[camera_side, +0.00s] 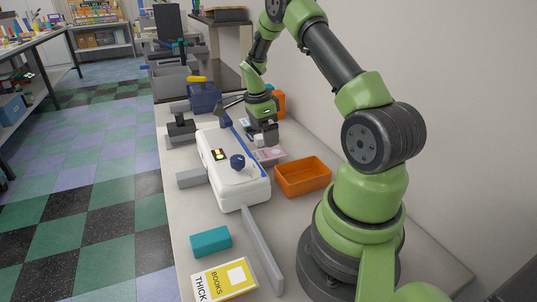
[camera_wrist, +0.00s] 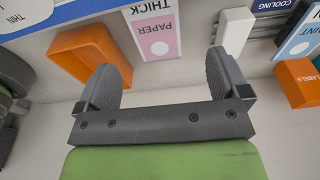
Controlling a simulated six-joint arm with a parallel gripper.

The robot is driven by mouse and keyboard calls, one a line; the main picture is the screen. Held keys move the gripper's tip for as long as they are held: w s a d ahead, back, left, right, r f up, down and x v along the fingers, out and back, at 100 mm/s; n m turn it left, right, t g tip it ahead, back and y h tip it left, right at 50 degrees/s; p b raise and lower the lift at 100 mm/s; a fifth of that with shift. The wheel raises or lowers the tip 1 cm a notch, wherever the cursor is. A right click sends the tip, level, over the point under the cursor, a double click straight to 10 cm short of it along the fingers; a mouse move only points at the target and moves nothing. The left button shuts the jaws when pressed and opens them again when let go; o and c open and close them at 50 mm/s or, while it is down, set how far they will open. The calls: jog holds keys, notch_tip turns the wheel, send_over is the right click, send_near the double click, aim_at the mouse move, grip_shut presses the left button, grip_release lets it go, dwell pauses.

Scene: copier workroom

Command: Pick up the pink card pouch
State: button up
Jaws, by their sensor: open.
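The pink card pouch (camera_wrist: 158,32) lies flat on the worktop in the wrist view, pink with a white band lettered "THICK PAPER" and a white dot. In the side view my gripper (camera_side: 264,139) hangs just above the pouch's far end; I cannot tell the exact height.
An orange bin (camera_side: 303,177) stands beside the pouch, near my base. A white laminator-like machine (camera_side: 236,185) stands on the other side. A pale grey block (camera_wrist: 235,30), a blue-and-white card (camera_wrist: 299,40) and an orange labels box (camera_wrist: 298,82) lie to the right in the wrist view.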

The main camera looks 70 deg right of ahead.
aim_at(268, 153)
jog(key=f, duration=0.3)
jog(key=s+f, duration=0.1)
jog(key=f, duration=0.1)
jog(key=shift+d+f, duration=0.15)
jog(key=shift+f, duration=0.05)
jog(key=c, duration=1.1)
jog(key=shift+o, duration=0.2)
jog(key=shift+r, duration=0.1)
